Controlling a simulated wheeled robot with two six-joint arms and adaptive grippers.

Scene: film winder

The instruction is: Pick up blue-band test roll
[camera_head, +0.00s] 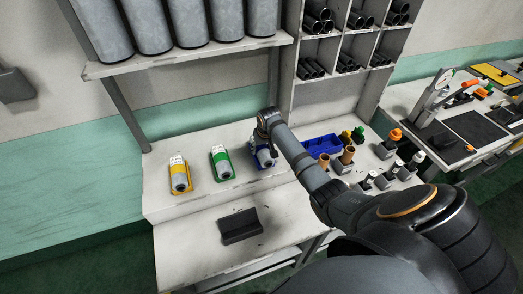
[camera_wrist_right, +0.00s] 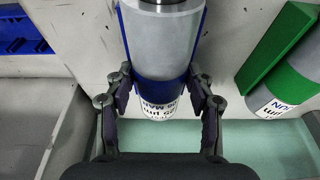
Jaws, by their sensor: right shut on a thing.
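The blue-band test roll (camera_head: 265,157) is a grey roll with a blue band and a white printed label. It lies at its blue cradle at the right end of the row of rolls on the bench. In the right wrist view the roll (camera_wrist_right: 160,50) runs up the middle, with the cradle's blue edges beside it. My right gripper (camera_wrist_right: 161,76) is shut on the roll around its blue band, one finger on each side. In the head view this gripper (camera_head: 266,136) partly hides the roll. I cannot tell whether the roll is clear of the cradle. My left gripper is not in view.
A green-band roll (camera_head: 221,162) and a yellow-band roll (camera_head: 180,175) lie in cradles to the left. A blue tray (camera_head: 322,146) and several small holders stand to the right. A dark block (camera_head: 240,225) sits on the lower surface. A shelf (camera_head: 190,58) hangs above.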

